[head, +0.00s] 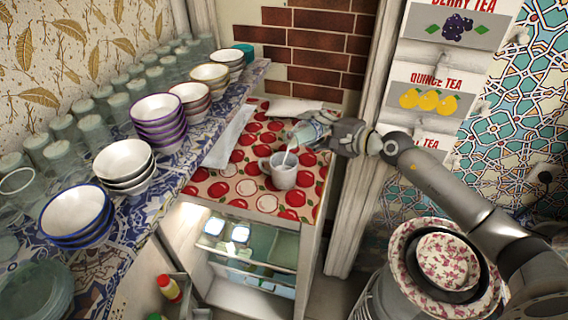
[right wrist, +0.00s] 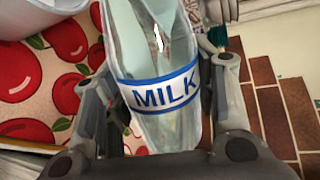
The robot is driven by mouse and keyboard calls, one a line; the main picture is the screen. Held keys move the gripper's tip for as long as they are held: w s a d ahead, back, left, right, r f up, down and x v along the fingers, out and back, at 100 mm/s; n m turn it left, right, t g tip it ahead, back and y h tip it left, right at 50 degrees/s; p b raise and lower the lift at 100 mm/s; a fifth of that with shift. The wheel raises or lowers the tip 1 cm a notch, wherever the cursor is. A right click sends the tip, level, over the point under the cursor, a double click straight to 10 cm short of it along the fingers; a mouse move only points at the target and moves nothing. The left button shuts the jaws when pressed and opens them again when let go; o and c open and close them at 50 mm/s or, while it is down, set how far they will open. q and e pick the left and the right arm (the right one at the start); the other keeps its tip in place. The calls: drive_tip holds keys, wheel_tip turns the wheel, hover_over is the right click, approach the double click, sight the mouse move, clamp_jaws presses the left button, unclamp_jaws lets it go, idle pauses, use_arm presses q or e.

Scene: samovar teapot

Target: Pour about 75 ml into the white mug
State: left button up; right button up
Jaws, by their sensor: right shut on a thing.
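The white mug (head: 283,176) stands upright on the apple-patterned cloth in the head view. A glass bottle labelled MILK (right wrist: 160,95) is held by my right gripper (head: 322,136), whose fingers close on both sides of it in the right wrist view (right wrist: 165,100). The bottle (head: 304,131) is tilted with its mouth toward the mug, above it. A thin white stream runs from the mouth down into the mug. The milk level inside the mug cannot be made out. A pale round edge, likely the mug (right wrist: 28,28), shows at the right wrist view's upper left. My left gripper is not in view.
The apple-patterned cloth (head: 228,186) covers a counter above an open, lit fridge (head: 240,250). A patterned shelf at left holds stacked bowls (head: 158,118) and several glasses. Tea drawers (head: 436,95) stand at right. A floral bowl (head: 447,262) sits at lower right, below my right arm.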

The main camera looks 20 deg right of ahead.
drive_tip(key=shift+w+d+f+m, duration=0.15)
drive_tip(key=shift+d+f+m, duration=0.05)
drive_tip(key=shift+f+m, duration=0.15)
drive_tip(key=shift+w+d+f+m+y+b, duration=0.15)
drive_tip(key=shift+f+m+y+b, duration=0.25)
drive_tip(key=shift+f+m+b, duration=0.15)
drive_tip(key=shift+f+b, duration=0.1)
drive_tip(key=shift+b, duration=0.3)
idle(1.1)
